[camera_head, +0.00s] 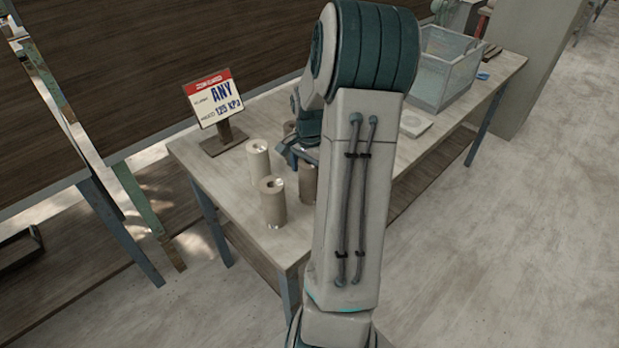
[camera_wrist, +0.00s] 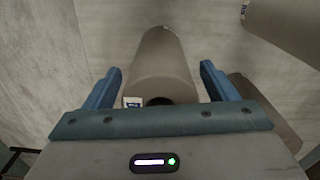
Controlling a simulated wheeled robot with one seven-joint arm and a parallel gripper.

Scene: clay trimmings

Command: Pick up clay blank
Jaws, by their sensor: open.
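Several cylindrical clay blanks stand upright on the table. In the head view, a pale one (camera_head: 258,162) stands at the left, another pale one (camera_head: 273,203) nearer the front edge, and a darker one (camera_head: 308,184) partly hidden behind my arm. My gripper (camera_wrist: 160,85) is open. In the wrist view, a grey-brown clay blank (camera_wrist: 160,58) with a small label lies between the two blue fingers, with a visible gap on each side. In the head view my arm covers most of the gripper, so I cannot tell which blank this is.
Another blank (camera_wrist: 287,27) is at the wrist view's upper right. A sign on a stand (camera_head: 213,105) is at the table's back left. A clear bin (camera_head: 447,68) and a pale flat block (camera_head: 413,123) are toward the right end of the table (camera_head: 212,180).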

